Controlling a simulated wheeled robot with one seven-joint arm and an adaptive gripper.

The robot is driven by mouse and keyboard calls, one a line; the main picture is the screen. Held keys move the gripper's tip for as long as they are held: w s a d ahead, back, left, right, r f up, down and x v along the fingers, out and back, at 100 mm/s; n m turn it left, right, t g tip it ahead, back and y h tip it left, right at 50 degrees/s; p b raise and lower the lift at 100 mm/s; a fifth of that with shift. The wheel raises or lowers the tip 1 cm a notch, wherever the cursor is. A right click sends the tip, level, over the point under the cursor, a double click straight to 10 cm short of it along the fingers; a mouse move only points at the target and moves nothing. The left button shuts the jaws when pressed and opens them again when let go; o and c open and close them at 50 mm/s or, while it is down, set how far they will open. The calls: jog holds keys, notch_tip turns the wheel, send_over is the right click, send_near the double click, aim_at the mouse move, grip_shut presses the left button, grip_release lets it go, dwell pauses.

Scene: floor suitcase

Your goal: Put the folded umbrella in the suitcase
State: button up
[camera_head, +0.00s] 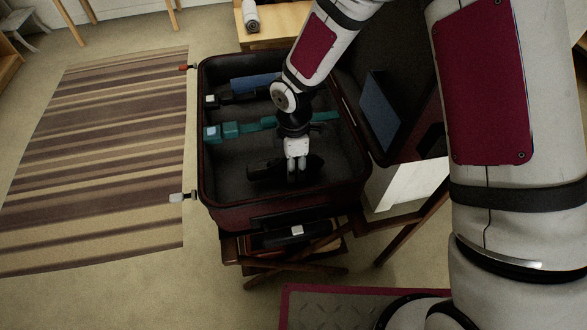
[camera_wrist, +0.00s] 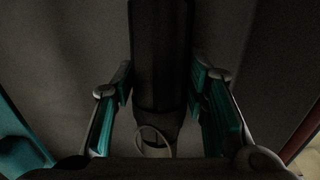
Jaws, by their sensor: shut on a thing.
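The open suitcase (camera_head: 205,170) is dark with a reddish outer shell and stands on a wooden folding stand. My gripper (camera_head: 297,180) points down inside its near half. The folded umbrella (camera_head: 266,173) is black and lies across my fingers, low inside the suitcase. In the wrist view the umbrella (camera_wrist: 160,50) runs up the middle between my two teal-padded fingers (camera_wrist: 162,88), with a pale loop at its near end. My gripper is shut on it. I cannot tell whether the umbrella touches the suitcase bottom.
A teal strap (camera_head: 262,124) crosses the suitcase, with a blue roll (camera_head: 255,82) beyond it. The lid (camera_head: 400,75) stands open at right. A low wooden table (camera_head: 285,20) is behind; a striped rug (camera_head: 100,150) lies at left.

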jog(key=shift+f, duration=1)
jog(key=shift+f+b, duration=0.2)
jog(key=shift+b, duration=0.1)
jog(key=o, duration=1.4)
notch_tip(320, 180, up, 12)
jog(key=p, duration=0.4)
jog(key=shift+r, duration=0.2)
